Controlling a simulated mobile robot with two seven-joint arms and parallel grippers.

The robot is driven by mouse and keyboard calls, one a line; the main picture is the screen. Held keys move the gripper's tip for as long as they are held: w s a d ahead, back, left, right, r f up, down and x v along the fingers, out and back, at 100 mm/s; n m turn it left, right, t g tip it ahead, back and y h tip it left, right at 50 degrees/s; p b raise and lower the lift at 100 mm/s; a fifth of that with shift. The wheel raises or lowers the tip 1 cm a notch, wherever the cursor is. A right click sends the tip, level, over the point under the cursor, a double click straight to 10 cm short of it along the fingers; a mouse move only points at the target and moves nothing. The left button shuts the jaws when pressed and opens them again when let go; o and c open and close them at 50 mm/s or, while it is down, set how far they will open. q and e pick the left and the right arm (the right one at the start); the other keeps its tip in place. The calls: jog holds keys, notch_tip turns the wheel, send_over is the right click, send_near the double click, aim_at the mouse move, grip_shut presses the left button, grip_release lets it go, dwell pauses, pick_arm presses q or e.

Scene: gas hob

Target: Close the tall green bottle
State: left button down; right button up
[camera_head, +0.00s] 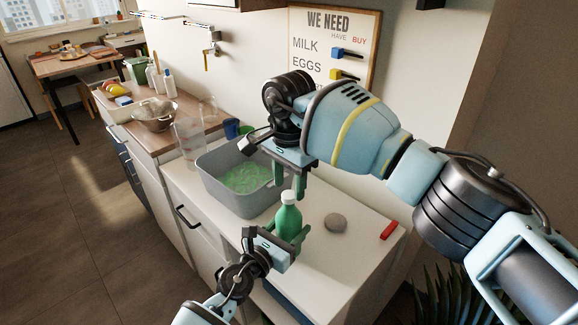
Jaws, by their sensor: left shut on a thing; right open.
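The green bottle (288,222) stands upright on the white counter in the head view. Something pale sits at its top (288,197); I cannot tell whether it is a cap or the bare neck. My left gripper (291,240) is shut around the bottle's lower body from the front. My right gripper (290,186) is open and points down, with its fingertips around or just behind the bottle's top. I cannot tell whether the fingers touch it.
A grey basin (212,187) with green liquid stands left of the bottle. A round grey stone-like object (335,222) and a red object (389,230) lie to the right on the counter (350,255). A clear pitcher (188,140) and blue cup (231,128) stand behind the basin.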

jog(key=shift+f, duration=1.05)
grip_shut()
